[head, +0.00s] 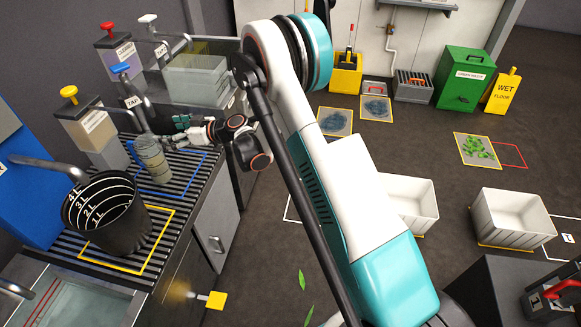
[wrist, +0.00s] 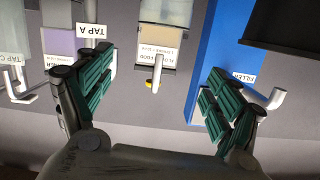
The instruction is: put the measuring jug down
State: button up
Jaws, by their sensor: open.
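The measuring jug, a grey see-through upright vessel (head: 153,160), stands on the slatted black draining top inside a blue outline (head: 196,166), below the tap marked TAP. My gripper (head: 172,143) is at the jug's right side, near its upper part. In the wrist view its two green-padded fingers (wrist: 160,100) are spread wide apart. A dull grey shape (wrist: 150,163) fills the bottom of the wrist view between the finger bases; I cannot tell if it is the jug. Whether a finger touches the jug is not clear.
A black bucket with white litre marks (head: 108,228) stands by a yellow outline (head: 160,243), close in front of the jug. Dispensers with yellow (head: 95,130) and red (head: 118,50) knobs stand behind. A sink (head: 75,290) lies at the near left.

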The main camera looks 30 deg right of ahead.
jog(key=s+d+r+m+g+h, duration=0.1)
jog(key=s+d+r+m+h, duration=0.2)
jog(key=s+r, duration=0.5)
jog(key=s+d+r+m+g+h, duration=0.15)
jog(key=s+d+r, duration=0.25)
jog(key=s+r, duration=0.5)
jog(key=s+d+m+h, duration=0.1)
jog(key=s+d, duration=0.3)
jog(key=s, duration=0.5)
jog(key=s+d+f+m+h, duration=0.1)
jog(key=s+d+h, duration=0.3)
jog(key=s, duration=0.5)
jog(key=s+d+m+h, duration=0.3)
jog(key=s+d, duration=0.2)
jog(key=s, duration=0.4)
jog(key=shift+s+d+f, duration=0.15)
jog(key=shift+s+d, duration=0.05)
jog(key=shift+d, duration=0.15)
